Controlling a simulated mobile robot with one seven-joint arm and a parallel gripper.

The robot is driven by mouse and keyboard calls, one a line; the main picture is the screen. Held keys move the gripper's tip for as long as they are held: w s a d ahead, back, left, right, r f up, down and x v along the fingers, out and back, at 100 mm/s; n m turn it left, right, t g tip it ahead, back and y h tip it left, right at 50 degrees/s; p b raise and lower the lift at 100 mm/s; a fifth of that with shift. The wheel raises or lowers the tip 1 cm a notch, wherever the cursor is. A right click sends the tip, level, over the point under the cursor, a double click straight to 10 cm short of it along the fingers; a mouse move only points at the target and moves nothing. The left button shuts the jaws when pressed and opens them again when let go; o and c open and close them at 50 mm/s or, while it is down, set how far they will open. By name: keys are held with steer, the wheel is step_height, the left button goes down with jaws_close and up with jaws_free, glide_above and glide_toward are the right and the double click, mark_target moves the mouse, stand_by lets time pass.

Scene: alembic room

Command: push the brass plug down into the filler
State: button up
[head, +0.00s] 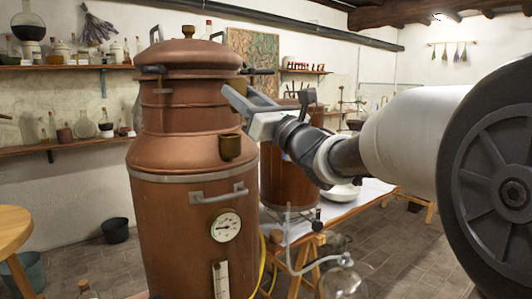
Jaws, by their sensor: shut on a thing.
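The large copper still (160,215) stands at centre left in the head view. A short brass filler cup (230,147) sits on its sloping shoulder, facing me. My gripper (234,92) is at the still's upper right side, above the filler and apart from it. It is shut on a small brass piece (239,84), seemingly the plug, which is largely hidden by the fingers. The filler's inside cannot be made out from here.
Black clamps (152,70) and handles stick out around the still's lid. A dial gauge (226,227) and a metal handle (218,195) are on its front. A second copper vessel (290,185) stands behind my arm. A glass flask (343,281) is low at the right.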

mark_target(236, 112)
steer(key=shift+s+a+r+n+g+y+b, duration=0.35)
steer(key=shift+s+a+r+n+y, duration=0.25)
steer(key=shift+s, duration=0.25)
steer(key=shift+s+a, duration=0.1)
steer(key=shift+a, duration=0.05)
steer(key=shift+f, duration=2.35)
steer(key=shift+b, duration=1.1)
steer(key=shift+f+b, duration=1.65)
steer(key=shift+b, duration=1.3)
stand_by(0.6)
